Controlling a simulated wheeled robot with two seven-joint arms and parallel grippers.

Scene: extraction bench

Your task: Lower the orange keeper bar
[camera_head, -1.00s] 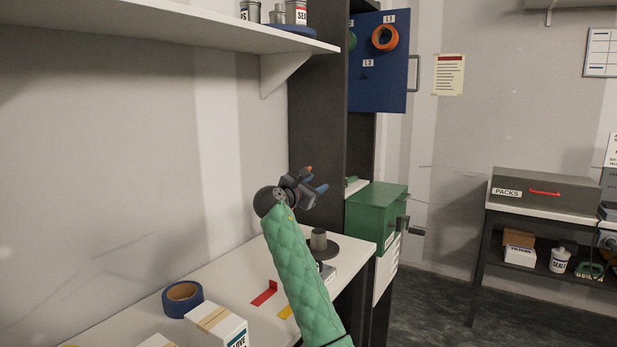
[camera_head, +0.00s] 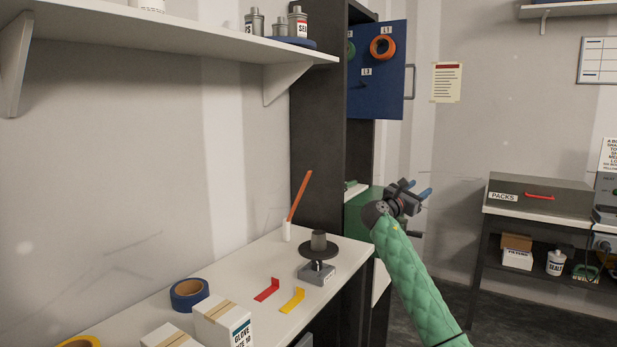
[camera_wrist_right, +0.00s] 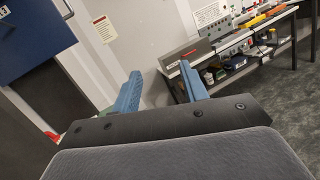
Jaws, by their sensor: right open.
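The orange keeper bar (camera_head: 299,196) stands raised, leaning a little to the right, above a white post (camera_head: 286,231) at the back of the bench. To its right are a grey block (camera_head: 316,274) and a dark round disc (camera_head: 332,250) with a grey-brown knob (camera_head: 318,240) on top. My right gripper (camera_head: 417,189) is open and empty, well to the right of the bar and in front of the green box (camera_head: 362,213). Its two blue fingers (camera_wrist_right: 160,88) stand apart in the wrist view, with nothing between them. My left gripper is out of view.
A red angled piece (camera_head: 267,291), a yellow one (camera_head: 292,300), blue tape (camera_head: 189,293) and white boxes (camera_head: 222,325) lie on the bench (camera_head: 250,262). A dark upright cabinet side (camera_head: 318,140) stands behind. A shelf (camera_head: 180,42) overhangs the bench.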

